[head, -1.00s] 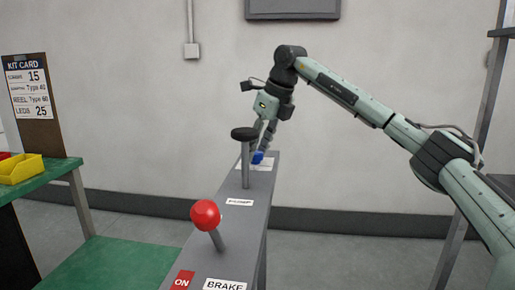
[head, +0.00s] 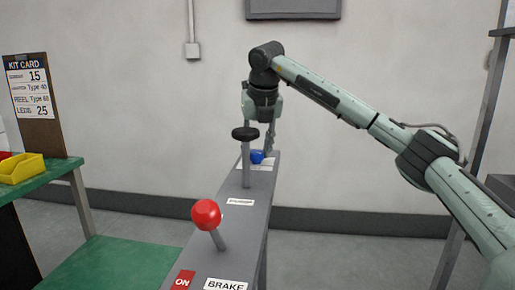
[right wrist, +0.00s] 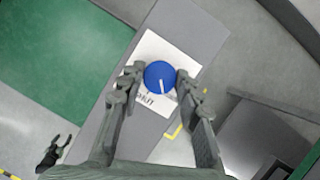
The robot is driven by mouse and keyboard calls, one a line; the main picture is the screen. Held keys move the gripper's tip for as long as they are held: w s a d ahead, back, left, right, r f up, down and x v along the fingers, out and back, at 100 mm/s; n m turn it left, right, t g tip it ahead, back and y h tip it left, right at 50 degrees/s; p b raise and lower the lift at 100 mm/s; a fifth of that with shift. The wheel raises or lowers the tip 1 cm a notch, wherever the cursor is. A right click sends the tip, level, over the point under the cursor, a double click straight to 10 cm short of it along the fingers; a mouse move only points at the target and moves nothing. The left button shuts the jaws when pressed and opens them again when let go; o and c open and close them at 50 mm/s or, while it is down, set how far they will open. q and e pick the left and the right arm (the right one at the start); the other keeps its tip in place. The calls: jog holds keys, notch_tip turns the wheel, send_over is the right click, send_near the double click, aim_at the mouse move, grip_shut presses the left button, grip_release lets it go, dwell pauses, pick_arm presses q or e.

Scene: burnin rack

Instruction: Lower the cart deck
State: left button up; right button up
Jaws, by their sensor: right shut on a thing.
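A blue knob (head: 257,156) sits on a white label at the far end of the grey console (head: 216,250). In the right wrist view the knob (right wrist: 160,77) has a white mark on its top. My right gripper (right wrist: 160,88) is shut on the knob, one finger on each side, and points down at it. In the head view the black-topped lever partly hides this gripper. A low green surface (head: 120,265), perhaps the cart deck, lies left of the console.
A lever with a black top (head: 245,134) and a red ball lever (head: 206,215) stand on the console nearer to me, the red one by a BRAKE label. A green table (head: 45,180) with a yellow bin (head: 22,169) stands at the left.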

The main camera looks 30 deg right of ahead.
jog(key=m, duration=0.2)
jog(key=m+h, duration=0.1)
jog(key=m, duration=0.1)
jog(key=shift+a+m+g+h, duration=0.2)
jog(key=shift+m+g+h, duration=0.1)
jog(key=shift+g, duration=0.1)
jog(key=shift+w+m+g+h, duration=0.1)
jog(key=shift+m+g+h, duration=0.2)
jog(key=shift+m, duration=0.7)
jog(key=shift+w+m+g+h, duration=0.15)
jog(key=shift+m+g, duration=0.25)
jog(key=shift+m, duration=0.6)
jog(key=shift+s, duration=0.1)
jog(key=o, duration=1.1)
jog(key=shift+o, duration=0.2)
jog(key=v, duration=1.2)
jog(key=shift+s+a+f, duration=0.1)
